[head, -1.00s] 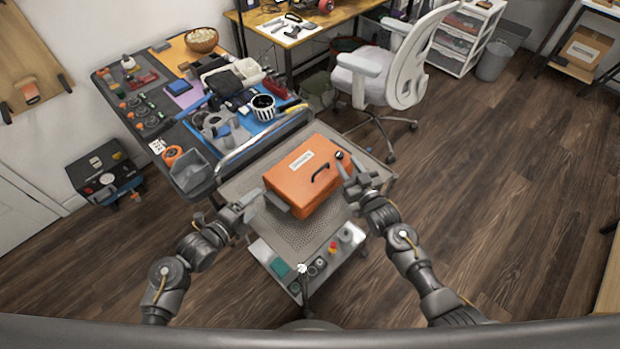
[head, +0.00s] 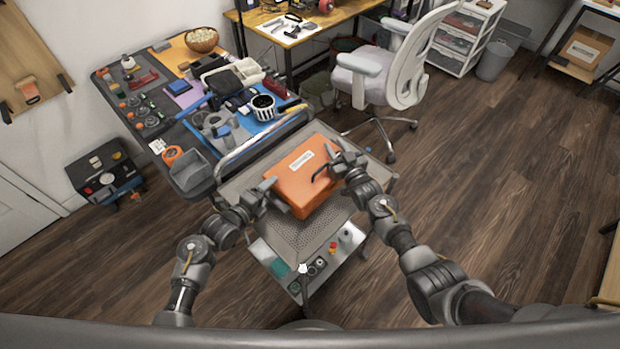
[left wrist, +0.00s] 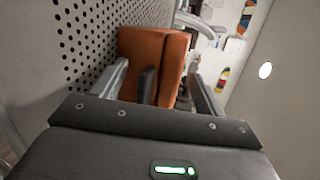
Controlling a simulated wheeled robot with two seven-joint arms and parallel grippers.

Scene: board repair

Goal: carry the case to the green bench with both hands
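The orange case (head: 303,182), with a white label and a dark top handle, lies on the perforated top of a grey cart (head: 300,238). My left gripper (head: 268,187) is at the case's left side. In the left wrist view its two fingers (left wrist: 160,85) are apart, with a dark side handle of the case (left wrist: 147,84) between them and the orange side (left wrist: 150,48) just beyond. My right gripper (head: 346,158) is at the case's right side, its fingers looking apart; its contact with the case cannot be made out. I cannot pick out a green bench.
A dark workbench (head: 177,140) crowded with tools and bins stands behind the cart, to the left. A white chair (head: 375,75) and a wooden desk (head: 330,20) are behind. A black toolbox (head: 103,172) is at left. The wooden floor at right is clear.

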